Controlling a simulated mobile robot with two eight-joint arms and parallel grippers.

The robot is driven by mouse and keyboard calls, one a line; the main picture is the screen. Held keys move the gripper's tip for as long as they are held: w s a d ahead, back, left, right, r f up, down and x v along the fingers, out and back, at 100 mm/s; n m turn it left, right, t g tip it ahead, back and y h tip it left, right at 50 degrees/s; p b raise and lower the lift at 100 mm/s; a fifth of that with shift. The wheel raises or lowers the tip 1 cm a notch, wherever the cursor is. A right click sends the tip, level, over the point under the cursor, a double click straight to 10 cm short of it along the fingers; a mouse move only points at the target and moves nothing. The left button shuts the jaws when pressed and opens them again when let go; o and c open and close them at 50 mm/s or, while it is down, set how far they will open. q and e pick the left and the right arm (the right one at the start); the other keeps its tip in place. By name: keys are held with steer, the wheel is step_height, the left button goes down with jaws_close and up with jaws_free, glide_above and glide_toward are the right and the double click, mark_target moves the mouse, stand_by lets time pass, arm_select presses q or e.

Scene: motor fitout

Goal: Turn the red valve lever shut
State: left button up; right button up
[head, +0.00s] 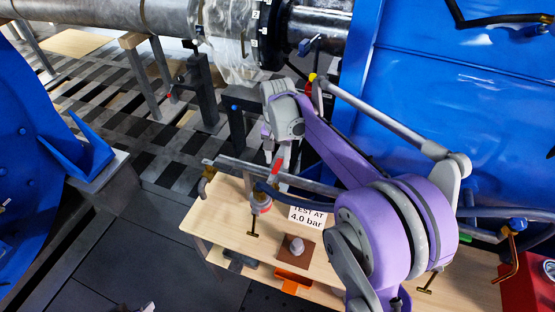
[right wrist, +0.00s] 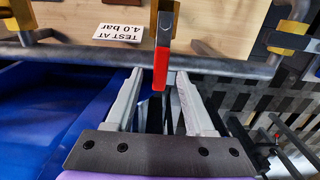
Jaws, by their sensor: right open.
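The valve lever has a red grip (right wrist: 160,70) and a metal shank. In the right wrist view it lies crosswise to the grey pipe (right wrist: 100,53), its red end between my fingers. My right gripper (right wrist: 159,77) is open, with a finger on each side of the red grip and a gap visible on both sides. In the head view the red lever (head: 276,169) shows above the pipe (head: 240,170), beside my right gripper (head: 282,178), which partly hides that area. My left gripper does not show.
A wooden bench (head: 225,225) carries the pipe, a "TEST AT 4.0 bar" sign (head: 308,216), a small gauge (head: 261,203) and a grey knob on a brown plate (head: 297,245). Large blue panels (head: 480,80) stand behind right. A big pipe (head: 150,15) runs across the back.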

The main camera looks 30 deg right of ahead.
steer(key=shift+f, duration=0.35)
jaws_close()
stand_by(1.2)
